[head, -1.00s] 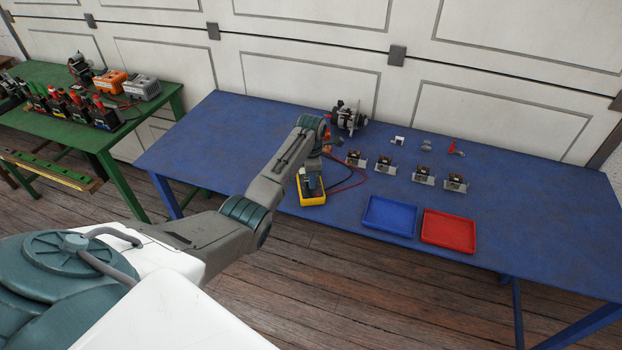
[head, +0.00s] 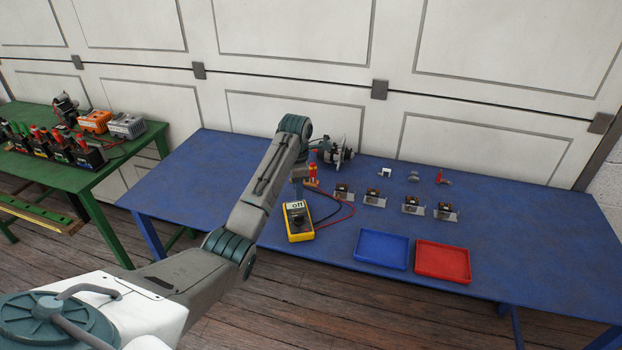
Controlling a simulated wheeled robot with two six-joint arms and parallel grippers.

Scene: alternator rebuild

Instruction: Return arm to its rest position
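My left arm (head: 262,180) reaches in from the lower left, over the blue workbench (head: 500,220). Its elbow is bent and its wrist (head: 295,126) is above the bench's left half. My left gripper (head: 300,170) is mostly hidden behind the forearm and wrist, close to the multimeter and the alternator; its fingers cannot be made out. The yellow multimeter (head: 297,222) lies on the bench below the gripper, its display reading "off", with red and black leads. My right arm and gripper are not in view.
An alternator (head: 338,152) sits behind the wrist, with a small red item (head: 312,172) nearby. Several small parts lie at the back middle. A blue tray (head: 382,249) and red tray (head: 443,262) are at the front. The bench's right end is clear.

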